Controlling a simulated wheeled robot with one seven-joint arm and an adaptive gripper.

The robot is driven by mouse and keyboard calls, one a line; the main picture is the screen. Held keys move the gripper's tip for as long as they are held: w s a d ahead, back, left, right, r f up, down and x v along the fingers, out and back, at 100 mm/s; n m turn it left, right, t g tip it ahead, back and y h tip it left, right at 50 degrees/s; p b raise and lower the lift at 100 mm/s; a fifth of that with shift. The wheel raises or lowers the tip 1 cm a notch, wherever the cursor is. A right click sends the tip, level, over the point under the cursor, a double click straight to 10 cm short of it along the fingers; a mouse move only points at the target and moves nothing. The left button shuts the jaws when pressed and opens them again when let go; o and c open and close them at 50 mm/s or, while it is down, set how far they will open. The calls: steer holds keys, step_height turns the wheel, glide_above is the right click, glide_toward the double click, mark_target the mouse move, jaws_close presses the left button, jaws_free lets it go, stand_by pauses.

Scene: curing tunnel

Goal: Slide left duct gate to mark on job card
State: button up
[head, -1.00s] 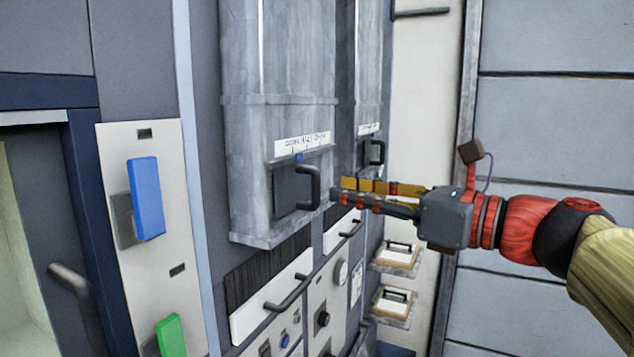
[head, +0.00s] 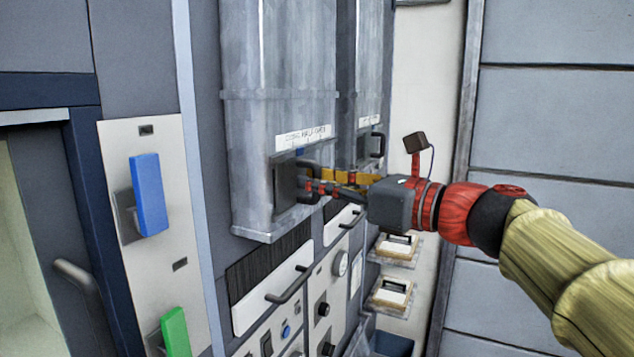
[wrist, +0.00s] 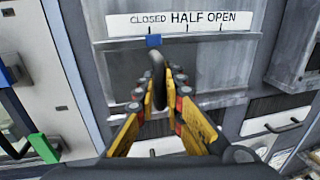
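The left duct gate (head: 284,188) is a dark plate with a black bar handle on the front of the left grey duct (head: 275,110). In the wrist view the gate's handle (wrist: 158,72) stands upright between the fingertips of my gripper (wrist: 160,92). The yellow fingers are apart, one on each side of the handle, with gaps showing. My gripper (head: 316,180) also shows in the head view, partly covering the handle. A blue pointer (wrist: 153,41) sits at the left tick of the scale label (wrist: 180,21), which reads CLOSED, HALF, OPEN. I cannot make out the job card.
A second duct gate handle (head: 377,145) is close behind my gripper on the right. A drawer handle (head: 290,284) and knobs lie below. A blue switch (head: 149,195) and a green one (head: 175,332) are on the left panel. Free space lies right of the ducts.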

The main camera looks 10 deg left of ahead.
jaws_close()
stand_by(0.4)
steer(key=w+d+p, duration=0.3)
steer(key=w, duration=0.6)
steer(key=shift+w+d+r, duration=0.15)
steer(key=shift+o, duration=0.8)
jaws_free()
steer(key=shift+o, duration=0.5)
steer(key=shift+w+d, duration=0.1)
steer(key=shift+w, duration=0.1)
steer(key=shift+s+d, duration=0.1)
